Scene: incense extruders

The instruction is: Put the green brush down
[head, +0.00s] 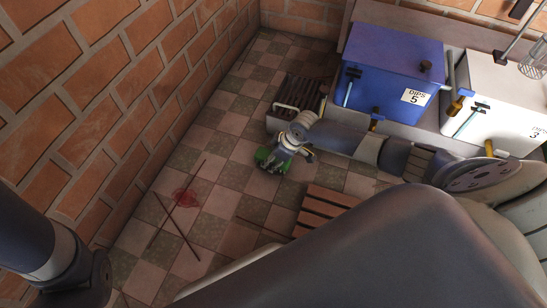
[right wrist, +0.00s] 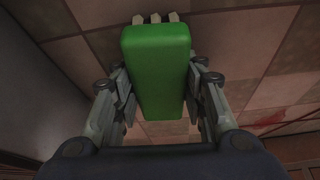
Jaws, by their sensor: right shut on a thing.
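The green brush (right wrist: 160,70) is a green block with pale tufts at its far end in the right wrist view. My right gripper (right wrist: 160,103) is shut on it, with a finger along each side. In the head view my right gripper (head: 278,157) hangs over the checkered floor, and only small green parts of the brush (head: 262,156) show around the fingers. I cannot tell whether the brush touches the floor. My left arm shows at the lower left of the head view, but its gripper is out of the picture.
A blue box (head: 385,65) marked DIPS 5 and a white box (head: 495,85) marked DIPS 3 stand at right. A slatted brown pallet (head: 325,207) lies near my arm. A red patch (head: 185,197) and thin dark sticks lie on the floor. Brick wall at left.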

